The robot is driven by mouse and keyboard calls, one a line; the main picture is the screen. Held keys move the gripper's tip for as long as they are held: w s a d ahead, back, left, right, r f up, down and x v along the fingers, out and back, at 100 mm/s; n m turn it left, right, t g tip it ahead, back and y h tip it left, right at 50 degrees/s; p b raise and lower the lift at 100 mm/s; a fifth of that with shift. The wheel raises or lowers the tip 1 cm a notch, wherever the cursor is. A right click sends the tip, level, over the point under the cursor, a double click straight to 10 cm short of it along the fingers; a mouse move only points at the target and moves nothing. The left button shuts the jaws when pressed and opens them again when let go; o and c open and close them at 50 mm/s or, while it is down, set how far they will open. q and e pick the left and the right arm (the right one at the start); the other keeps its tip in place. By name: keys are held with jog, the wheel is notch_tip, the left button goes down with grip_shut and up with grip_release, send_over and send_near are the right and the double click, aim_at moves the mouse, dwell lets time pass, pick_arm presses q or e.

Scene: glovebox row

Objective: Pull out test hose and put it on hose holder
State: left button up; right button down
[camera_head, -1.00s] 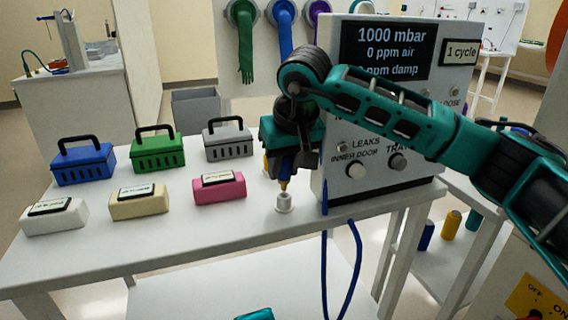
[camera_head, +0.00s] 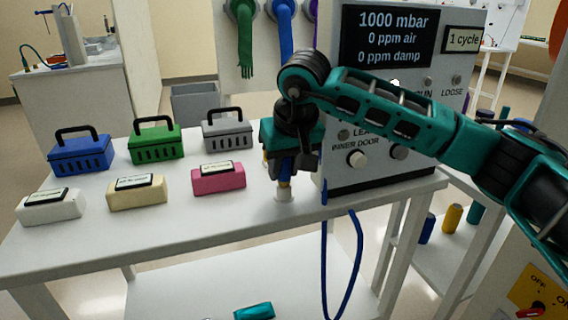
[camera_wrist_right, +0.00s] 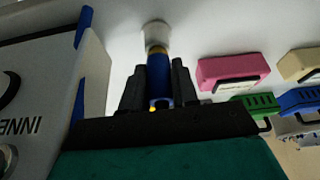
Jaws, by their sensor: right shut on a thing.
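My right gripper (camera_head: 289,165) points down and is shut on the blue end of the test hose (camera_head: 285,170). This end is upright, with its yellow lower part at the top of the small white hose holder (camera_head: 284,195) near the table's front edge. In the right wrist view the blue hose end (camera_wrist_right: 159,75) sits between both dark fingers, in line with the white holder (camera_wrist_right: 155,33). I cannot tell how deep the tip is in the holder. A blue hose loop (camera_head: 357,250) hangs below the table edge. My left gripper is not in view.
The grey panel box (camera_head: 345,187) with display and knobs stands right beside my right gripper. A pink block (camera_head: 219,182), cream block (camera_head: 137,195) and white block (camera_head: 52,209) lie to the left. Blue, green and grey cases stand behind them. The table front (camera_head: 180,235) is clear.

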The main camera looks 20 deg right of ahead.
jog(key=shift+f, duration=0.4)
jog(key=c, duration=0.8)
grip_release()
jog(key=p+v, duration=0.2)
jog(key=v, duration=1.1)
